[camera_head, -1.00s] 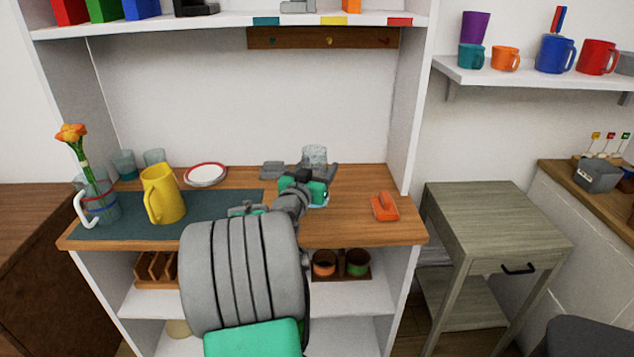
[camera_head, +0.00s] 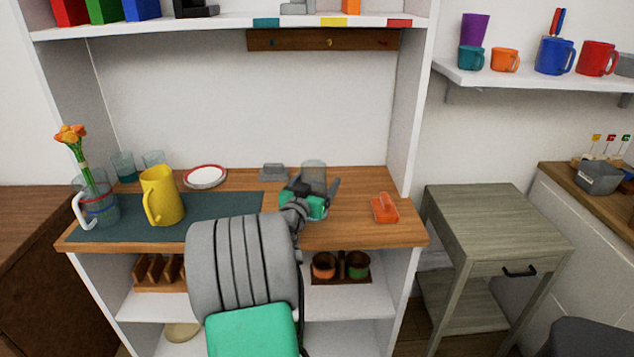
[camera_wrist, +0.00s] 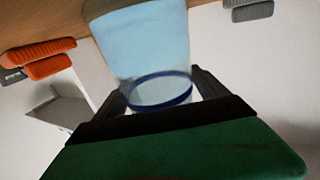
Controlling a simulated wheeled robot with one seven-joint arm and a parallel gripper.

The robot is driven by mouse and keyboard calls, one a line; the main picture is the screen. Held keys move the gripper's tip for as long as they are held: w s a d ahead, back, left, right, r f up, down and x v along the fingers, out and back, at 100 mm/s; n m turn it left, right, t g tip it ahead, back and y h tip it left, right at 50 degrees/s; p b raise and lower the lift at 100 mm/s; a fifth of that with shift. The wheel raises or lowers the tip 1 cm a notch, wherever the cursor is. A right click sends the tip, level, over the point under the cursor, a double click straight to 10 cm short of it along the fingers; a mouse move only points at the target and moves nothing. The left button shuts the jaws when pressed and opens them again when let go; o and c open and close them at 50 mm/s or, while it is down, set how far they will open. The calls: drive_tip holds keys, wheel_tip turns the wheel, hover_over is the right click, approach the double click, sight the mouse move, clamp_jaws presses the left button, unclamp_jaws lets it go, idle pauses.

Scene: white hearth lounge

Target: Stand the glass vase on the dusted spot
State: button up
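The glass vase (camera_head: 314,173) is clear and upright at the back of the wooden counter, beyond my gripper (camera_head: 312,188). In the wrist view the vase (camera_wrist: 160,60) looks pale blue, with a dark blue ring. It sits between the two dark fingers of my gripper (camera_wrist: 160,90), which look to be against its sides. My gripper's green body hides the vase's lower part in the head view, so I cannot tell whether its base touches the counter. The dusted spot is not clearly visible; the gripper covers that part of the counter.
An orange brush-like item (camera_head: 385,208) lies right of my gripper; a grey block (camera_head: 274,172) sits behind left. A yellow pitcher (camera_head: 162,195), a flower jug (camera_head: 97,205) and a plate (camera_head: 205,176) stand left. The counter (camera_head: 360,235) is clear at front right.

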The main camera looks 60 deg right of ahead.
drive_tip(key=shift+r, duration=0.2)
drive_tip(key=a, duration=0.8)
drive_tip(key=s+a, duration=0.1)
drive_tip(key=a, duration=0.3)
drive_tip(key=shift+b, duration=0.3)
